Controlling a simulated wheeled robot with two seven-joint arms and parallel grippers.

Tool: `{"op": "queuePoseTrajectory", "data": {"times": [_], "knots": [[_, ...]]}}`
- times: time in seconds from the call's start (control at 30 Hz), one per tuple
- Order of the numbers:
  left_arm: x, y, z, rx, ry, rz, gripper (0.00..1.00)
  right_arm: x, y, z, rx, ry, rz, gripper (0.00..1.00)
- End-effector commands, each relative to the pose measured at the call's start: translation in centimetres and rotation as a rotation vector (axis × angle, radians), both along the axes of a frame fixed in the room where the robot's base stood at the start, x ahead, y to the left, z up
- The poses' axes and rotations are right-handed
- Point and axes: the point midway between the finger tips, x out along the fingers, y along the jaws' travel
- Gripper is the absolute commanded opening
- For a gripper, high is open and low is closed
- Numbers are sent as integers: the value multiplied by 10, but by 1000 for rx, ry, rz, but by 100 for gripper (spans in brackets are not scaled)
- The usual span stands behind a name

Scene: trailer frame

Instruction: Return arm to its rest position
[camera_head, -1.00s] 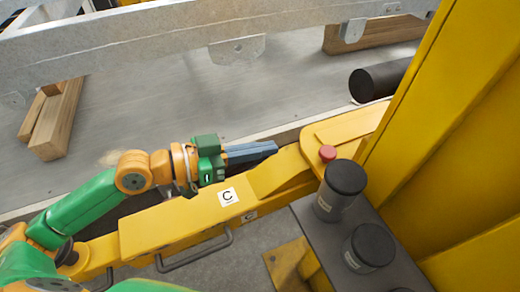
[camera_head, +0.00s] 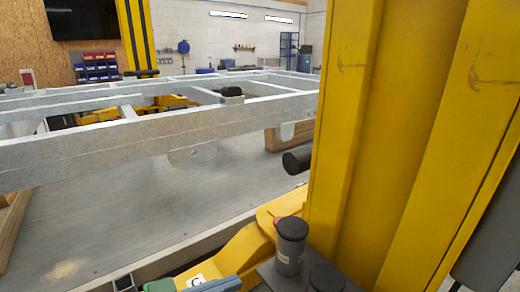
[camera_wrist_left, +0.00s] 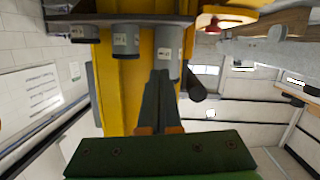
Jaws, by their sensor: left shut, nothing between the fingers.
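My left gripper (camera_head: 220,286) shows only as a sliver at the bottom edge of the head view, beside the white C label (camera_head: 195,281) on the yellow beam. In the left wrist view its two dark fingers (camera_wrist_left: 158,90) lie together, shut and empty. They point toward the yellow column (camera_wrist_left: 120,82) and the dark-lidded canisters (camera_wrist_left: 126,40), which appear upside down there. The rest of my left arm is almost wholly out of the head view. My right arm and its gripper are not in view.
A galvanized trailer frame (camera_head: 120,150) spans the scene ahead. A yellow column (camera_head: 345,110) rises close on the right. Dark-lidded canisters (camera_head: 291,245) stand at its foot near a red button (camera_head: 277,218). A black cylinder (camera_head: 297,160) is beyond.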

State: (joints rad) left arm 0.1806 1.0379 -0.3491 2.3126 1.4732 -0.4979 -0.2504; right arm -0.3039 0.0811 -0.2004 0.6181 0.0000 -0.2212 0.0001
Motion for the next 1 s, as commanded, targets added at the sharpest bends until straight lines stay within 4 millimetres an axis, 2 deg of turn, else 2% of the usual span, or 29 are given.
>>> {"op": "queuePoseTrajectory", "data": {"times": [0.27, 0.47, 0.67, 0.77, 0.93, 1.0], "knots": [[-17, -11, -55, 128, 64, 5, 0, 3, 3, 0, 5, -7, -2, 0], [-31, -4, -110, 270, 170, 99, 0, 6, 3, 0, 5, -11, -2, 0], [-57, 30, -174, 452, 389, 310, 0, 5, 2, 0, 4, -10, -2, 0], [-81, 57, -203, 546, 541, 447, 0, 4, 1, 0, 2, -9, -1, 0], [-143, 102, -237, 697, 833, 678, 0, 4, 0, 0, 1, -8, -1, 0], [-140, 104, -263, 717, 852, 679, 0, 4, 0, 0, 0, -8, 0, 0]]}}
